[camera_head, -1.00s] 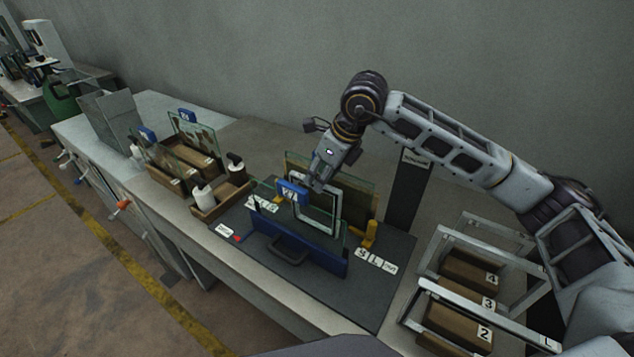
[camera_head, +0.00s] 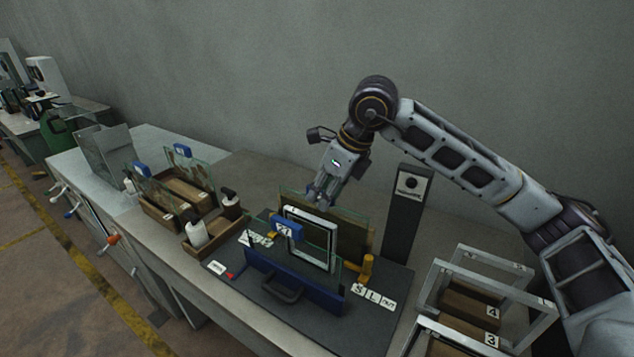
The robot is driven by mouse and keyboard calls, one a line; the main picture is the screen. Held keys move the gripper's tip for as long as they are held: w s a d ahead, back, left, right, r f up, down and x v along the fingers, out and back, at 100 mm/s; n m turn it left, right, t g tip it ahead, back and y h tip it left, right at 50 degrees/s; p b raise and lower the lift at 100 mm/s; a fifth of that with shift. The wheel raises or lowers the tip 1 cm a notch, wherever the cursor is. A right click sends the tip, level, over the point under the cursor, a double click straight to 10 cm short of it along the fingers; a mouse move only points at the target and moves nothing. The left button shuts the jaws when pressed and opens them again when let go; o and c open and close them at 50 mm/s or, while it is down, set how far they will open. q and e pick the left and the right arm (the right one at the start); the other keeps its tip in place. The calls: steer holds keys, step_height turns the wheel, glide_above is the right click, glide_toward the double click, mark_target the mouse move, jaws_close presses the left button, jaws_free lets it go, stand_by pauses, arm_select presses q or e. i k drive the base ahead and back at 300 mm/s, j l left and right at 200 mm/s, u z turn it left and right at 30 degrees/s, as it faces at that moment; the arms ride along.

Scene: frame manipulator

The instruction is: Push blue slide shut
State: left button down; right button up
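The blue slide (camera_head: 289,283) is a long blue bar with a dark handle on its front, lying along the front of a dark base plate (camera_head: 372,318). A light-rimmed frame (camera_head: 334,243) with glass stands upright just behind it, and a blue tag (camera_head: 287,229) sits at the frame's left side. My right gripper (camera_head: 324,201) points down by the frame's top edge, behind and above the slide. Whether it touches the frame is unclear, and its finger gap is too small to read. My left gripper is out of view.
A brown panel (camera_head: 353,240) stands behind the frame, with a yellow post (camera_head: 367,268) at its right. A dark upright sign (camera_head: 405,210) stands behind. A tray with bottles (camera_head: 197,234) is to the left, and a rack of frames (camera_head: 480,275) to the right.

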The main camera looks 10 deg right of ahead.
mark_target(326, 299)
steer(key=k+j, duration=0.2)
steer(key=k, duration=0.3)
steer(key=k+j, duration=0.2)
steer(key=k, duration=0.25)
steer(key=k+j, duration=0.2)
steer(key=k, duration=0.3)
steer(key=k+j, duration=0.2)
steer(key=k, duration=0.3)
